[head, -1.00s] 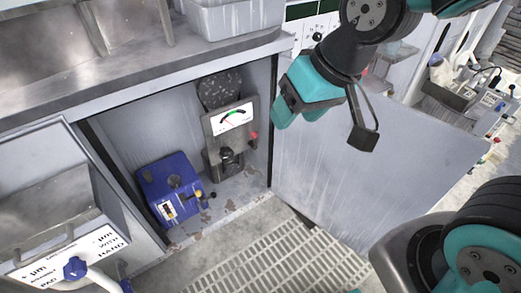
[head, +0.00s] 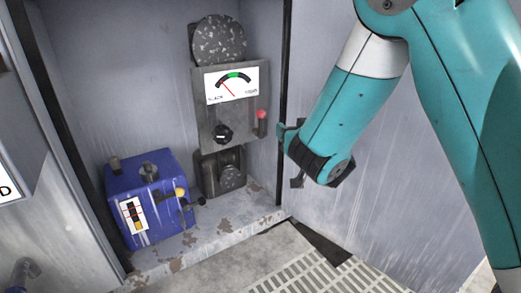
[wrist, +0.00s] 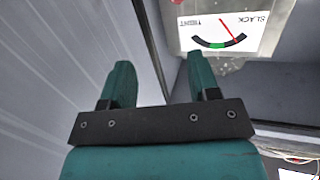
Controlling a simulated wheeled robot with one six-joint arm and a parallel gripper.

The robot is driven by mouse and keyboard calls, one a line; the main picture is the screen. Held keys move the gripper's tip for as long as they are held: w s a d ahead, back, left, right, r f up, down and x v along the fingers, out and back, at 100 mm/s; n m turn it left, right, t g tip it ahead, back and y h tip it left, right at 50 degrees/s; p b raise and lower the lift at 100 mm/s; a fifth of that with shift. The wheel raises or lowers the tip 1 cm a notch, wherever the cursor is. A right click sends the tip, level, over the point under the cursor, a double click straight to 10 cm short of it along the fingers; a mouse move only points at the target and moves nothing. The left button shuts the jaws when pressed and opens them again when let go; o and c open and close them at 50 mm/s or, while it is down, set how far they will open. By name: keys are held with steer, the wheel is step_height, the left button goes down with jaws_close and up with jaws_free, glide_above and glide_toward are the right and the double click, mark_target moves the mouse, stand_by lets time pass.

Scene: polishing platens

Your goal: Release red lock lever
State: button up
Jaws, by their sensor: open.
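The red lock lever (head: 262,116) is a small red knob on the right edge of a grey metal tensioner plate (head: 204,122). The plate carries a white gauge (head: 232,84) with its needle left of the green band, toward the slack end. My gripper (head: 287,133) is just right of the lever in the head view, apart from it as far as I can tell. In the wrist view my gripper (wrist: 160,85) is open, with nothing between its two teal fingers. The gauge (wrist: 222,32) shows upside down there, beyond the right finger. The red knob is not visible in the wrist view.
A blue box (head: 150,190) with a yellow-tipped lever stands on the cabinet floor at left. A black knob (head: 222,134) sits below the gauge. A speckled round disc (head: 218,40) is above it. The open cabinet door (head: 385,200) is close on the right.

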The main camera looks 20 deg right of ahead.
steer(key=n+y+b, duration=0.1)
steer(key=y+b, duration=0.1)
glide_toward(261, 120)
steer(key=shift+n+t, duration=0.3)
steer(key=shift+t, duration=0.1)
steer(key=w+p, duration=0.6)
steer(key=p, duration=0.1)
steer(key=w+a+f+p, duration=0.1)
steer(key=w+p, duration=0.2)
steer(key=p, duration=0.1)
steer(key=shift+w, duration=0.3)
steer(key=shift+w+a+r, duration=0.15)
steer(key=shift+w, duration=0.4)
jaws_close()
